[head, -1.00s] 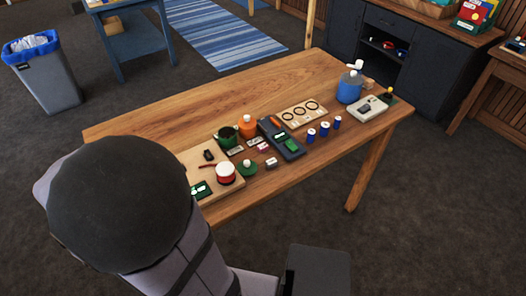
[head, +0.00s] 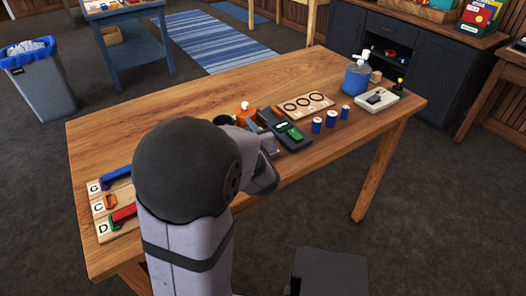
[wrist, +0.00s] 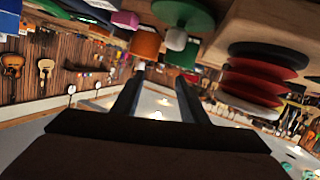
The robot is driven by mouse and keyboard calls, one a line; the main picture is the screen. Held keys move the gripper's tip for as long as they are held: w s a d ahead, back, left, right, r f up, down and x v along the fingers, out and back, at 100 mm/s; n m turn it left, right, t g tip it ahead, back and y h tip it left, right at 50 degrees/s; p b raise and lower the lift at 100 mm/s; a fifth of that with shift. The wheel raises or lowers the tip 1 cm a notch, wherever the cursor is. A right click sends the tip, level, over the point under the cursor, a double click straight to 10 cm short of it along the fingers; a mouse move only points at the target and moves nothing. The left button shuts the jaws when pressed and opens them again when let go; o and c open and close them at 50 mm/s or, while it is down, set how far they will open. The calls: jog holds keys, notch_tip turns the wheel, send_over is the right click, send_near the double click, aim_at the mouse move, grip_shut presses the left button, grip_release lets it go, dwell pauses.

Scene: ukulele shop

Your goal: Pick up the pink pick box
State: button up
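A small pink thing (wrist: 125,19) shows near the top of the wrist view, above and left of my fingertips. It may be the pink pick box; its shape is too small and cut to be sure. In the head view, my arm covers the part of the table where the small boxes stood, so no pink box shows there. My gripper (wrist: 157,92) has its two fingers apart in the wrist view, with nothing between them. It is apart from the pink thing.
An orange jar (head: 243,112) and a dark device with green (head: 287,131) stand close to my arm. Blue cans (head: 317,125), a ring board (head: 305,104) and a blue bottle (head: 356,78) are right. A red-layered stack (wrist: 255,78) is near my fingers. The table's (head: 180,95) far left is clear.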

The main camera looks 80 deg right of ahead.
jog(key=s+f+m+b, duration=0.1)
jog(key=s+f, duration=0.1)
jog(key=s+f+h+b, duration=0.1)
jog(key=s+f+b, duration=0.1)
jog(key=s, duration=0.1)
jog(key=s+a+f+m+b, duration=0.1)
jog(key=s+f, duration=0.1)
jog(key=s, duration=0.1)
jog(key=shift+s+m+b, duration=0.15)
jog(key=shift+m+b, duration=0.15)
jog(key=shift+b, duration=0.1)
jog(key=shift+d, duration=0.1)
